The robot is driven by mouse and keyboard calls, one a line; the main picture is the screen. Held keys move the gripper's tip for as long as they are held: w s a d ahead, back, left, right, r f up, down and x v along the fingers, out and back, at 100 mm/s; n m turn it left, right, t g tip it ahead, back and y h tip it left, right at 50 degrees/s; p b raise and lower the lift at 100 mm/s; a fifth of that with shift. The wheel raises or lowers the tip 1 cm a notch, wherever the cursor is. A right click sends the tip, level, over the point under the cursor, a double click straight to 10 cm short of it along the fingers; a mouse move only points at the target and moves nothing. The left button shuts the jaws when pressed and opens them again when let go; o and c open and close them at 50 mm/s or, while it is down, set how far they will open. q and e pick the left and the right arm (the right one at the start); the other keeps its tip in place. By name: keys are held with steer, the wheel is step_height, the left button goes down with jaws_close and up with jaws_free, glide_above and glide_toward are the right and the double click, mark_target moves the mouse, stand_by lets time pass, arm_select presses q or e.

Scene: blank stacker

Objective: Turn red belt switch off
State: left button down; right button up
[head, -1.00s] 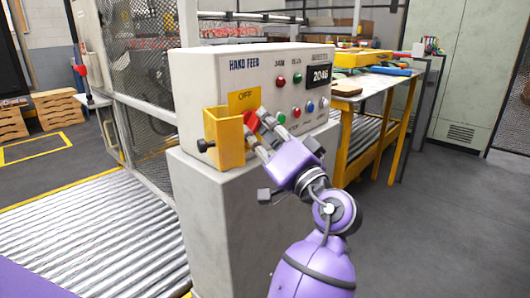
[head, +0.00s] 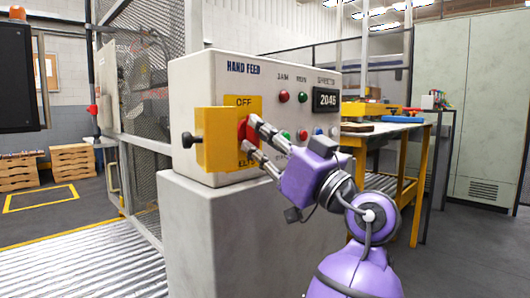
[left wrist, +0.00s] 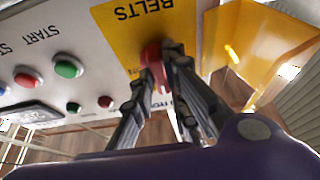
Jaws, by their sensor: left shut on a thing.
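The red belt switch (head: 242,129) sits on a yellow plate (head: 243,101) marked OFF at its top, on the front of the HAND FEED panel. My left gripper (head: 249,134) is shut on the switch, with one finger above and one below in the head view. The left wrist view shows the red switch (left wrist: 152,62) between the fingertips (left wrist: 158,70), beside the word BELTS. The fingers hide part of the switch, so its exact angle is hard to tell. My right gripper is in neither view.
A yellow box-like cover (head: 217,140) with a black knob (head: 187,140) stands out just left of the switch. Red and green buttons (head: 284,97) and a display (head: 326,99) lie to the right. A roller conveyor (head: 90,262) runs at lower left.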

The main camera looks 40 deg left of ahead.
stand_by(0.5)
arm_select(q)
steer(key=c, duration=1.7)
jaws_free()
steer(key=v, duration=1.2)
steer(key=shift+w+r, duration=0.1)
